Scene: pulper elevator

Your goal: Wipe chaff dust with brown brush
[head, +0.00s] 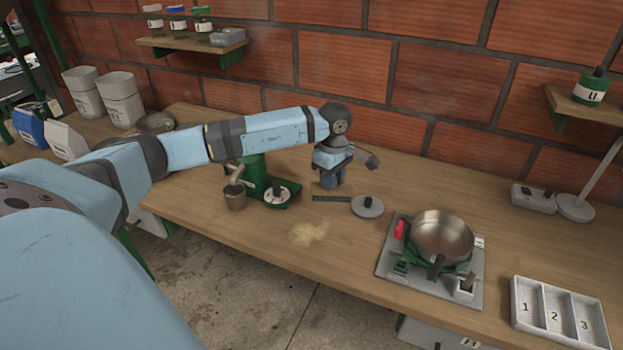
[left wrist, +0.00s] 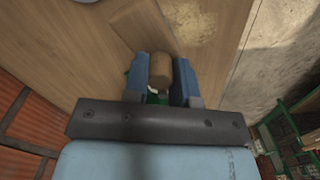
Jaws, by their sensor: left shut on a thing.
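My left gripper (head: 331,181) reaches over the table from the left and points down. Its blue fingers, also in the left wrist view (left wrist: 160,80), are shut on the brown brush (left wrist: 160,66), seen there as a brown block between them. In the head view the fingers mostly hide the brush; a dark strip (head: 331,198) shows just below them. The pale chaff dust (head: 308,233) lies on the wooden table (head: 230,228), nearer the front edge than the gripper. The dust also shows in the left wrist view (left wrist: 190,22). My right gripper is out of view.
A green hand grinder (head: 258,180) and a metal cup (head: 235,197) stand left of the gripper. A grey round lid (head: 367,206) lies right of it. Farther right are a steel pan (head: 441,236) on a green stand and a numbered tray (head: 515,300). The brick wall is behind.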

